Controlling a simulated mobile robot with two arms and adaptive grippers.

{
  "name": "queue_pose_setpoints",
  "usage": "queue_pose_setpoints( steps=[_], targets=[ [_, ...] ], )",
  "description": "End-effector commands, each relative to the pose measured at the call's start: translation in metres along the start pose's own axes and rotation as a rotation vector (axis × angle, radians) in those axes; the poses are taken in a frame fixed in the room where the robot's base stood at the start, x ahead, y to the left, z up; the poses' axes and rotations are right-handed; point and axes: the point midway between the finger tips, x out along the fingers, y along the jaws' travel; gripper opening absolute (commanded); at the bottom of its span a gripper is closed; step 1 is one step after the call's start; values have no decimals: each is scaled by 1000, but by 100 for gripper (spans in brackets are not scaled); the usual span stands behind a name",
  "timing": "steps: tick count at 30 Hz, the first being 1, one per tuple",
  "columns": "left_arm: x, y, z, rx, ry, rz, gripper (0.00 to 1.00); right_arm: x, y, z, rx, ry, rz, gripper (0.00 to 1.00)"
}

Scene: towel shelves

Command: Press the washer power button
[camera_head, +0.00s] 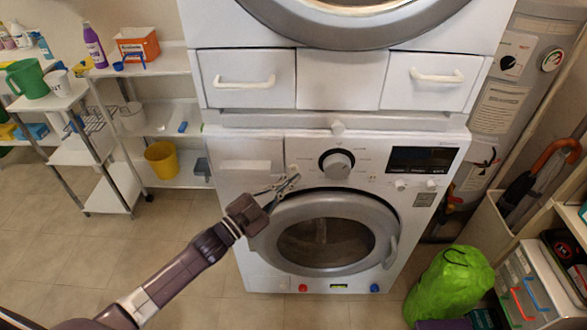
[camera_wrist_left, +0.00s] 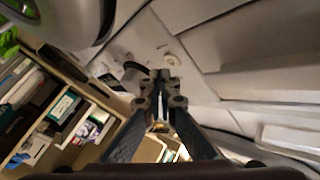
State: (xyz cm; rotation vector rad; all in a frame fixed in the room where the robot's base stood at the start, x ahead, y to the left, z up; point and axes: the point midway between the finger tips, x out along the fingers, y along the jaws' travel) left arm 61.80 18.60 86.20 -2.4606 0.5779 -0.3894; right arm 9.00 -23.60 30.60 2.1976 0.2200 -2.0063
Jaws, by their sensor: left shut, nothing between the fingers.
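The white washer (camera_head: 240,180) stands in the middle of the head view, its round door (camera_head: 325,232) closed. Its panel has a large dial (camera_head: 337,163), a dark display (camera_head: 423,160) and two small round buttons (camera_head: 400,185) below the display. A small round button (camera_head: 293,168), apparently the power button, is left of the dial; it also shows in the left wrist view (camera_wrist_left: 172,61). My left gripper (camera_head: 296,178) is shut and empty, its tips close to this button. In the left wrist view the gripper tips (camera_wrist_left: 165,75) appear just short of it; contact cannot be told.
A second machine with drawers (camera_head: 245,82) is above the washer. White shelves (camera_head: 165,66) with bottles and baskets stand left. A green bag (camera_head: 452,283) and an umbrella bin (camera_head: 487,235) are at the right. The floor at front left is mostly clear.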

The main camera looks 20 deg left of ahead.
Motion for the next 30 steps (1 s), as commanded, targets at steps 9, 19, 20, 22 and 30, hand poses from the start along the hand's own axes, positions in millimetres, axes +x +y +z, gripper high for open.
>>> queue_pose_setpoints(
  steps=[9, 19, 20, 22, 30],
  targets=[
    [-21, 15, -17, -3, -1, 1, 0, -18, 0, -2, 0, 0, 0, 0],
    [-40, 29, -30, -1, -1, 0, 0, -29, 0, -3, 1, 0, 0, 0],
    [-40, 29, -30, -1, -1, 0, 0, -29, 0, -3, 1, 0, 0, 0],
    [-41, 30, -30, 0, 0, 0, 0, -29, 0, -3, 0, 0, 0, 0],
    [-41, 30, -30, 0, 0, 0, 0, -29, 0, -3, 1, 0, 0, 0]
  ],
)
